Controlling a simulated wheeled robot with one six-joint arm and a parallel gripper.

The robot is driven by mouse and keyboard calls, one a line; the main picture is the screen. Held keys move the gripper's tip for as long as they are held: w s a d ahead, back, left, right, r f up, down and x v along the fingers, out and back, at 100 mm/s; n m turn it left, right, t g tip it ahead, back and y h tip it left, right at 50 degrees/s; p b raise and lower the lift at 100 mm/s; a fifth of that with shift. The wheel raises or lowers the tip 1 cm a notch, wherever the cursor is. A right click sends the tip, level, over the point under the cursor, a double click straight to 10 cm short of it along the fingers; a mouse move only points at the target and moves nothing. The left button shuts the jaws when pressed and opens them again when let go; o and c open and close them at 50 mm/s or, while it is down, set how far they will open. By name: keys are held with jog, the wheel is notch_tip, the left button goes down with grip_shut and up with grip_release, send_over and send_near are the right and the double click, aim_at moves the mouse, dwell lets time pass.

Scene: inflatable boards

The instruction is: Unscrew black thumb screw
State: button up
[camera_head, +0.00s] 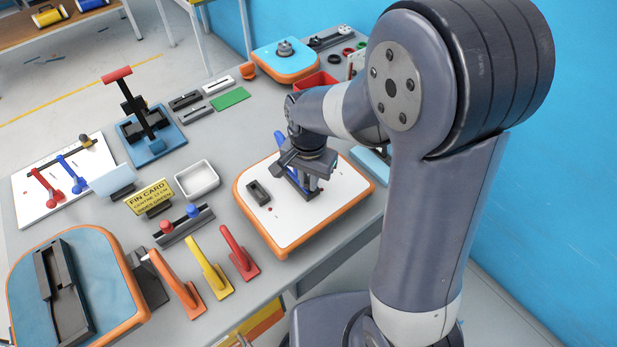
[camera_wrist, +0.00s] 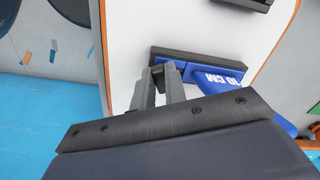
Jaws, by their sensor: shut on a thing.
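A white board with an orange rim (camera_head: 272,232) lies on the grey table, under my gripper (camera_head: 308,192). A blue fin (camera_head: 290,177) stands in a dark base on the board, partly hidden by my gripper. In the wrist view the blue fin (camera_wrist: 222,78) bears white lettering like "10 CM" beside a long black fin box (camera_wrist: 205,60). My gripper also shows in the wrist view (camera_wrist: 163,76), its grey fingers shut on a small black piece at the box's end, which appears to be the black thumb screw (camera_wrist: 170,72). The fingers hide most of it.
A small black box (camera_head: 258,193) sits on the board's left part. Orange, yellow and red fins (camera_head: 238,252) stand to the left. A white tray (camera_head: 197,179), a yellow fin card (camera_head: 150,197) and a rack with red and blue knobs (camera_head: 183,225) are nearby.

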grip_shut()
jog(key=shift+d+n, duration=0.1)
jog(key=shift+n, duration=1.7)
jog(key=n, duration=0.2)
jog(key=shift+n, duration=0.4)
jog(key=shift+d+n, duration=0.1)
jog(key=shift+n, duration=0.2)
jog(key=shift+n, duration=1.7)
